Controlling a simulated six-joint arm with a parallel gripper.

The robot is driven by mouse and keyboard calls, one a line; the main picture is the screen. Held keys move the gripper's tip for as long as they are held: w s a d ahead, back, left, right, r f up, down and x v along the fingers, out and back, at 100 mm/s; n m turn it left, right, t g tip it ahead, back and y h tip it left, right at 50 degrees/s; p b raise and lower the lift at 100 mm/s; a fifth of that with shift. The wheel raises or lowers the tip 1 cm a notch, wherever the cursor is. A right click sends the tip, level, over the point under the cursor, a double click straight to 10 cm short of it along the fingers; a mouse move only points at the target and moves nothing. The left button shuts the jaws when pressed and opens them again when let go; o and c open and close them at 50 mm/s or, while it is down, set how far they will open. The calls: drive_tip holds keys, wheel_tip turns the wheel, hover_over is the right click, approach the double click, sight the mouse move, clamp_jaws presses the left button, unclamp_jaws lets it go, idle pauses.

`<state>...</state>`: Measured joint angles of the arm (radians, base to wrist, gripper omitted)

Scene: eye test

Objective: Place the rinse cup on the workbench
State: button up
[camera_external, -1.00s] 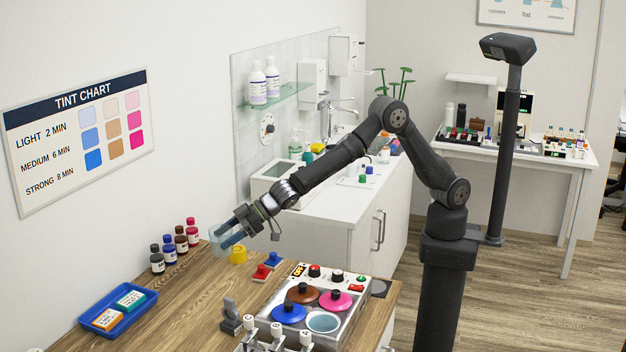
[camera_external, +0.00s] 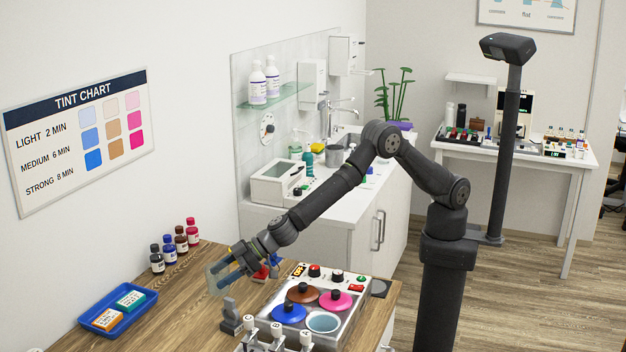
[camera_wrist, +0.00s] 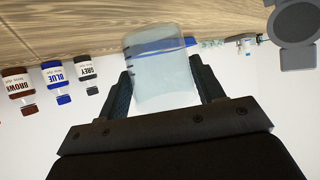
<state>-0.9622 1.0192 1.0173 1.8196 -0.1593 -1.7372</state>
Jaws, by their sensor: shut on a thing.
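The rinse cup is a clear, bluish, see-through cup (camera_external: 214,279) at the end of my gripper (camera_external: 226,274) in the external view. My gripper is shut on it, with one finger on each side. The wrist view shows the cup (camera_wrist: 158,75) between the fingers, with dark marks on its side. The workbench (camera_external: 180,312) has a wooden top, and the cup is low over its middle, left of the dye warmer. I cannot tell whether the cup touches the wood.
Several dye bottles (camera_external: 169,250) stand along the wall edge. A blue tray (camera_external: 139,293) with boxes lies at the left. A warmer with coloured lids (camera_external: 305,294) and a dark stand (camera_external: 230,320) are on the right. The wood between tray and stand is bare.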

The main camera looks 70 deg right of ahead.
drive_tip(key=shift+f, duration=1.25)
drive_tip(key=shift+f, duration=0.2)
drive_tip(key=o, duration=1)
drive_tip(key=shift+c, duration=0.2)
drive_tip(key=shift+r, duration=0.15)
drive_tip(key=shift+r, duration=0.15)
drive_tip(key=shift+v, duration=1.6)
wheel_tip(320, 180, up, 7)
